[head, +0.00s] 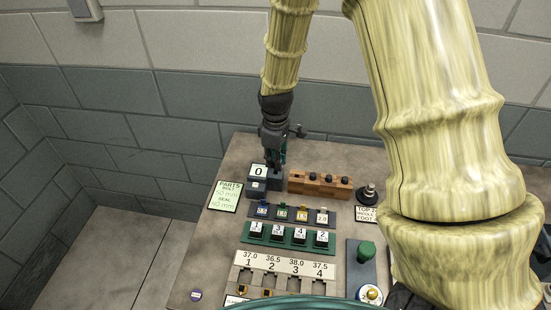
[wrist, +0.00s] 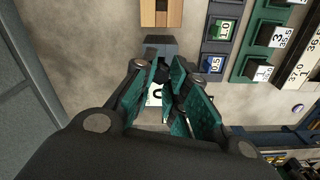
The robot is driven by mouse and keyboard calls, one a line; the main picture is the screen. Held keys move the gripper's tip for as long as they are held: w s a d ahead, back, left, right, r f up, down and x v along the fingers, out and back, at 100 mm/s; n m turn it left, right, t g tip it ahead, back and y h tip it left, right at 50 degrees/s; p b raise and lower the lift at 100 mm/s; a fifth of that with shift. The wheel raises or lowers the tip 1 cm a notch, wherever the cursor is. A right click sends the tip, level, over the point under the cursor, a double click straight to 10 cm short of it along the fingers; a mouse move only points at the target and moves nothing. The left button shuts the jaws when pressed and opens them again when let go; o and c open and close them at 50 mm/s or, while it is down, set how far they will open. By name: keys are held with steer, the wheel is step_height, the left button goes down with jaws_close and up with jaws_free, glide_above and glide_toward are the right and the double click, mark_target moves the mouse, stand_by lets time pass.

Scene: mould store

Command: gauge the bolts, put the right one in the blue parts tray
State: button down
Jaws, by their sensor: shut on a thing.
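My gripper (head: 276,166) points down at the back of the bench, at a small grey-blue gauge block (head: 288,183) beside a display reading 0 (head: 258,171). In the wrist view its teal-padded fingers (wrist: 168,78) are shut on a small dark bolt, mostly hidden by the fingers. Whether the bolt touches the gauge cannot be told. A wooden bolt rack (head: 320,184) stands just right of the gauge, with dark bolt heads in it and an open hole at its left end. A card (head: 225,195) reads PARTS, BOLT 60 mm, SEAL 40 mm. I cannot make out the blue parts tray.
In front of the rack are a dark strip of small coloured blocks (head: 292,214), a green rack of numbered blocks (head: 288,236) and a board marked 37.0 to 37.5 (head: 284,264). A green knob (head: 366,251) and a black knob (head: 369,193) stand at right. Walls close the back and left.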

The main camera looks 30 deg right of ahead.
steer(key=shift+f+b, duration=0.5)
steer(key=shift+f, duration=0.9)
stand_by(0.5)
steer(key=c, duration=1.3)
jaws_free()
steer(key=shift+c, duration=0.2)
steer(key=shift+o, duration=0.2)
steer(key=o, duration=0.4)
steer(key=shift+c, duration=0.2)
steer(key=shift+r, duration=0.1)
steer(key=shift+r+p, duration=3)
steer(key=shift+r, duration=0.65)
